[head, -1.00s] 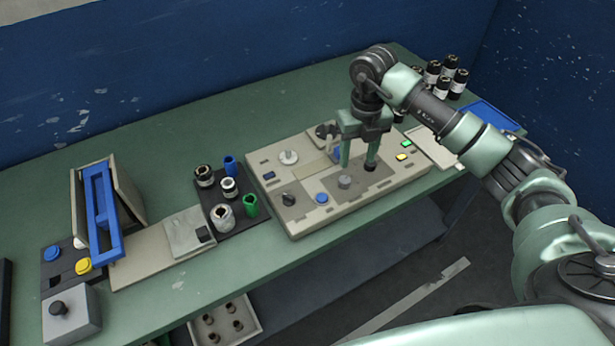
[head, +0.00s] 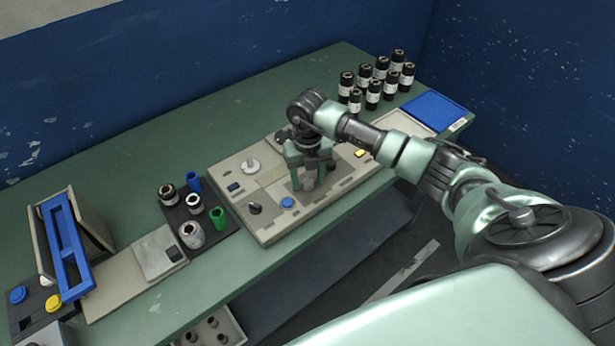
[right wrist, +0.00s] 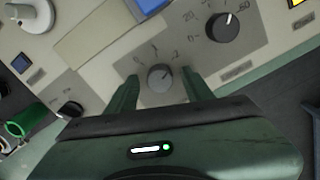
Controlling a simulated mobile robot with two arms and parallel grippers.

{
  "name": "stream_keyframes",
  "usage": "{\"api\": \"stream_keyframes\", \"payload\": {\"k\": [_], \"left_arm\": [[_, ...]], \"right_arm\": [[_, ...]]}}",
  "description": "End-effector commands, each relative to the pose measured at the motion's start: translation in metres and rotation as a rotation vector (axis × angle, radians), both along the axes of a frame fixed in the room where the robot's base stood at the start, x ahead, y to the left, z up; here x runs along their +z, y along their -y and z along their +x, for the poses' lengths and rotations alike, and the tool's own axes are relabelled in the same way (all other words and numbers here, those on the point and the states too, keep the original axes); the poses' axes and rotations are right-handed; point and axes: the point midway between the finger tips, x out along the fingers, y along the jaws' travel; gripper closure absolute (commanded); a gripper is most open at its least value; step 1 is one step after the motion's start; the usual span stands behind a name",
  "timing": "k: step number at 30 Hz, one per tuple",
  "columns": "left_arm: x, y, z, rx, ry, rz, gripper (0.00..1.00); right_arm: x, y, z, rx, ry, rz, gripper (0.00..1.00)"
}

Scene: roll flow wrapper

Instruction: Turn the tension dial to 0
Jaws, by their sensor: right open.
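The panel (head: 235,178) with the dials lies on the green table. A round grey dial (right wrist: 160,77) with a pale pointer mark and a few printed numbers around it sits between the two fingers of my right gripper (right wrist: 158,85). In the head view the grey dial (head: 308,184) also shows between the open fingers of my right gripper (head: 309,180). The fingers stand either side of it with visible gaps. The pointer is tilted toward the upper right in the wrist view. Which dial is labelled tension is not readable. My left gripper is out of view.
A black dial (right wrist: 222,27) with a white pointer sits close to the right finger. The panel also carries another black knob (head: 254,208), a white knob (head: 251,165) and a blue button (head: 287,202). A dark tray (head: 222,230) with rolls stands to the left.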

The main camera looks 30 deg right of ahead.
Motion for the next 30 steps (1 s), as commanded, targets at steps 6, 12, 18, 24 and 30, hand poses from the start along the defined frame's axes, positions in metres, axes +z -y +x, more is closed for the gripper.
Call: {"api": "stream_keyframes", "payload": {"k": [6, 12, 18, 24, 30], "left_arm": [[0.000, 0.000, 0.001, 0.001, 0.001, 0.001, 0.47], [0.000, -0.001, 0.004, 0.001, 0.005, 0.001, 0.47], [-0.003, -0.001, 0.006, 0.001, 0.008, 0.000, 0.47], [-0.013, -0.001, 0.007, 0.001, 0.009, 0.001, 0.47], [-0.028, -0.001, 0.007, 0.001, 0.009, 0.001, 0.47]], "right_arm": [[0.000, 0.000, 0.000, 0.000, 0.000, 0.000, 0.76], [0.000, 0.000, 0.000, 0.001, -0.001, 0.000, 1.00], [0.000, 0.000, 0.000, 0.027, 0.000, 0.000, 1.00], [-0.001, 0.000, 0.000, 0.119, 0.001, 0.000, 1.00], [-0.003, 0.001, 0.001, 0.279, 0.001, -0.002, 1.00]]}}
